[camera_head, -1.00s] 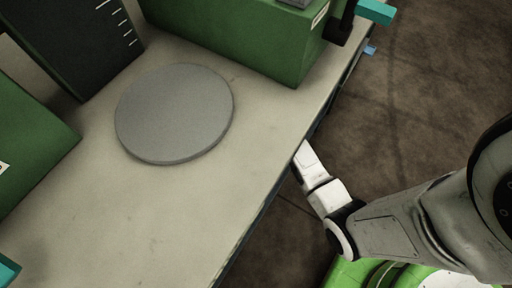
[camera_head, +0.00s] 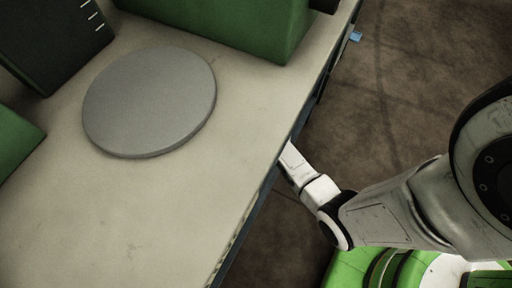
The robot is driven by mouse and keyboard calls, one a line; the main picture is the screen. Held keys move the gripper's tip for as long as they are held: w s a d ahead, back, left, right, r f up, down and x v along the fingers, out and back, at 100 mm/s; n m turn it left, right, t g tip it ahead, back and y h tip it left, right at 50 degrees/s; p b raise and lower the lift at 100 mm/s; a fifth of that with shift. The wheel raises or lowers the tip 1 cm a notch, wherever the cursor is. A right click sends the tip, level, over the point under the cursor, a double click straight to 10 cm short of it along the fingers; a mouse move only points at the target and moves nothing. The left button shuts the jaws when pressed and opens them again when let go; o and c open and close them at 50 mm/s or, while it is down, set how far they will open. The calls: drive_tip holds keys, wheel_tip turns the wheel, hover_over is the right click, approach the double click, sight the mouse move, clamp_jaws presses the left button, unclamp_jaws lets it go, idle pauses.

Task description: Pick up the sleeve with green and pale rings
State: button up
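No sleeve with green and pale rings shows in the head view. My gripper is not clearly visible; my white arm reaches in from the right, and its far end stops at the table's right edge. The fingers cannot be made out there. A grey round disc (camera_head: 150,101) lies on the pale table (camera_head: 120,215), with nothing on it.
A green box (camera_head: 235,25) stands at the back of the table. A black panel with white marks (camera_head: 45,40) stands at the upper left, and another green block (camera_head: 14,142) is at the left edge. The table's front and middle are bare. Brown floor (camera_head: 420,90) lies right.

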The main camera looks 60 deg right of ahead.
clamp_jaws()
idle(0.3)
idle(1.1)
